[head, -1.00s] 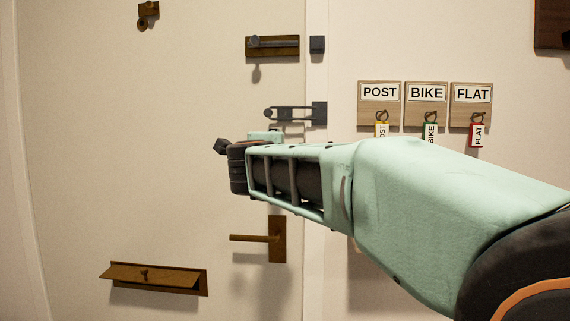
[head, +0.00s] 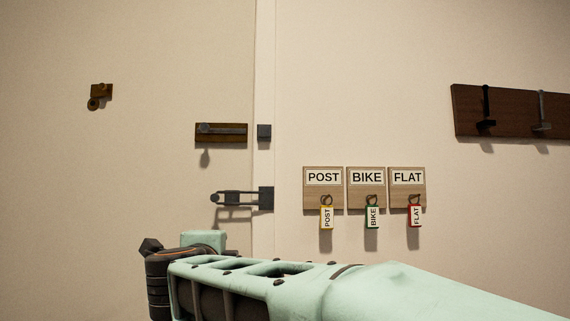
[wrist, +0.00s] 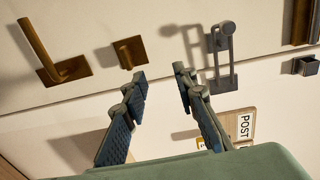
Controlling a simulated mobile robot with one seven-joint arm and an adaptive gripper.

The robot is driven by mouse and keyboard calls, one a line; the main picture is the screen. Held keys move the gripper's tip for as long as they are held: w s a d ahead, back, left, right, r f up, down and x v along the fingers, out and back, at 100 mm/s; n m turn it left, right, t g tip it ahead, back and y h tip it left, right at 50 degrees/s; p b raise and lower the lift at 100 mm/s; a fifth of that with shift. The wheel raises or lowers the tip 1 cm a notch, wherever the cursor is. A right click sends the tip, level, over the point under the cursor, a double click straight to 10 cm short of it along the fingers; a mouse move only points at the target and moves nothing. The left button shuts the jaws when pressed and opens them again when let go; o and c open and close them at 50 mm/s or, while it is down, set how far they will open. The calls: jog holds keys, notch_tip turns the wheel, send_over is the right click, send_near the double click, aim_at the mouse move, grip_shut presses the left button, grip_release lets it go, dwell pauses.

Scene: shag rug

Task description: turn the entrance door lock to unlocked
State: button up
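The door lock is a small brass turn piece (wrist: 127,52) on a plate, seen in the wrist view between the brass lever handle (wrist: 52,55) and the dark swing-bar guard (wrist: 222,58). My gripper (wrist: 160,76) is open and empty. Its two fingers point towards the door, with the left fingertip close below the lock in the picture. I cannot tell whether it touches. In the head view the lock does not show, and my arm fills the lower part. I cannot tell from these views whether the lock is locked.
The guard (head: 240,198) and a brass slide bolt (head: 221,132) sit at the door's edge. Right of it hang tagged keys under POST (head: 323,178), BIKE (head: 367,178) and FLAT (head: 407,178) boards. A dark coat rack (head: 510,112) is at the upper right.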

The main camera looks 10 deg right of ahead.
jog(key=s, duration=0.1)
jog(key=s+r, duration=0.1)
jog(key=s, duration=0.1)
jog(key=shift+a, duration=0.1)
jog(key=shift+p, duration=0.3)
jog(key=shift+a+f, duration=0.1)
jog(key=shift+a, duration=0.05)
dwell(0.3)
